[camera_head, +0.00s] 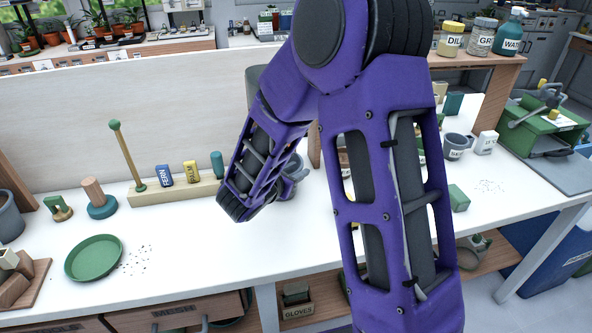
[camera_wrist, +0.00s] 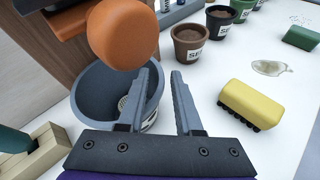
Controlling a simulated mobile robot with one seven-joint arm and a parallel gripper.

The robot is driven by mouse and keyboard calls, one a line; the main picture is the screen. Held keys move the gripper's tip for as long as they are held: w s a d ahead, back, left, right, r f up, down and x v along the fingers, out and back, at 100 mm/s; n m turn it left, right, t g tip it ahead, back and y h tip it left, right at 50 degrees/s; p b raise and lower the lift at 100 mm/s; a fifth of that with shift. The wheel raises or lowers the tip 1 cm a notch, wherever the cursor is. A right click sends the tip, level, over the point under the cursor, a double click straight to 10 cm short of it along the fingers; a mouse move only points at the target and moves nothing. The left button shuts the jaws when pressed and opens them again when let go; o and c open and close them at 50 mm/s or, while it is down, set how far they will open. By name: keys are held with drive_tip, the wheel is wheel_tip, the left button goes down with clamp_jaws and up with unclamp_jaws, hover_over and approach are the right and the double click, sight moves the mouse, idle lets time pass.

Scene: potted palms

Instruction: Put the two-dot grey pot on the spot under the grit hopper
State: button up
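In the wrist view a grey pot (camera_wrist: 88,82) stands upright, its mouth facing up, close under an orange ball-shaped knob (camera_wrist: 122,34). My gripper (camera_wrist: 163,72) has its two fingers apart. The left finger overlaps the pot's right side and the right finger is just outside it, with a narrow pale gap showing. I cannot tell how deep the left finger reaches. The pot's dots cannot be made out. In the head view my arm hides most of the gripper and this place; a bit of grey (camera_head: 298,168) shows beside it. A hopper's grey top (camera_head: 256,80) is partly visible behind my arm.
Other wrist-view things are a yellow sponge-like block (camera_wrist: 252,103), a brown soil pot (camera_wrist: 190,45) and a black pot (camera_wrist: 220,20). In the head view are a green saucer (camera_head: 93,259), a wooden rack (camera_head: 178,191) and another grey pot (camera_head: 455,147). The table's front is clear.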

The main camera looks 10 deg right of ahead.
drive_tip(key=shift+a+r, duration=0.15)
drive_tip(key=shift+r, duration=0.1)
drive_tip(key=p+v, duration=0.1)
drive_tip(key=v, duration=1)
drive_tip(key=shift+s+a, duration=0.2)
drive_tip(key=shift+s, duration=0.2)
drive_tip(key=shift+r, duration=0.1)
